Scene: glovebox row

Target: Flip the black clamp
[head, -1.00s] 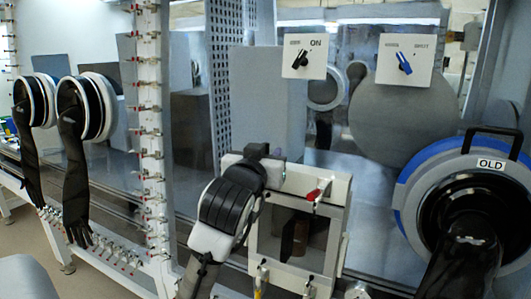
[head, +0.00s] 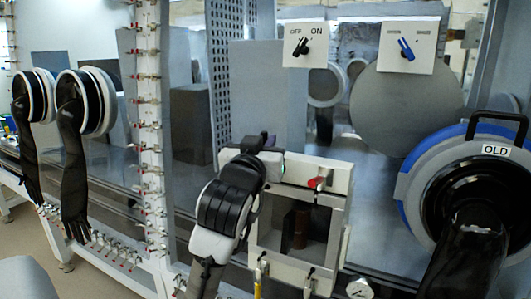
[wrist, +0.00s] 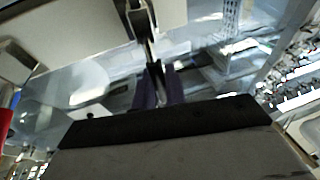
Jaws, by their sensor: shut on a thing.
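In the head view my gripper's body hides most of that corner, and I cannot make out the clamp there. The clamp's exact angle is hard to tell.
A red-handled clamp (head: 317,183) is at the frame's upper right. A yellow-handled clamp (head: 258,277) is at its lower left. A round port marked OLD (head: 410,180), with a black glove, is close on the right. Two knob panels hang above.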

